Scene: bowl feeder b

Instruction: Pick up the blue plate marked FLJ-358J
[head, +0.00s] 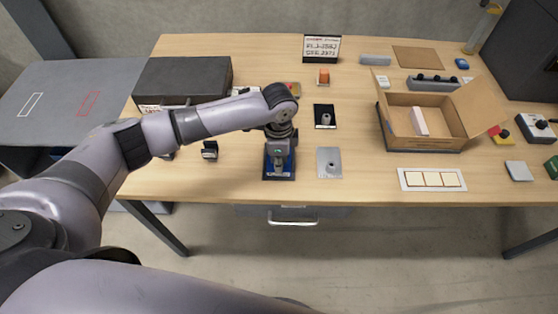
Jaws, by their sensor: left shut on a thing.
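In the head view a blue plate (270,174) lies on the wooden table near its front edge, left of the middle. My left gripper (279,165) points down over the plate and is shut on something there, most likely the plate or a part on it. The gripper hides much of the plate. A white sign (322,48) at the back of the table carries the text FLJ-358J. Any marking on the plate itself is too small to read. My right gripper is not in view.
A silver plate (329,163) lies just right of the blue plate, and a black plate (324,116) lies behind it. An open cardboard box (455,128) stands to the right, with a white tray (432,179) in front. A dark case (185,78) stands at the back left.

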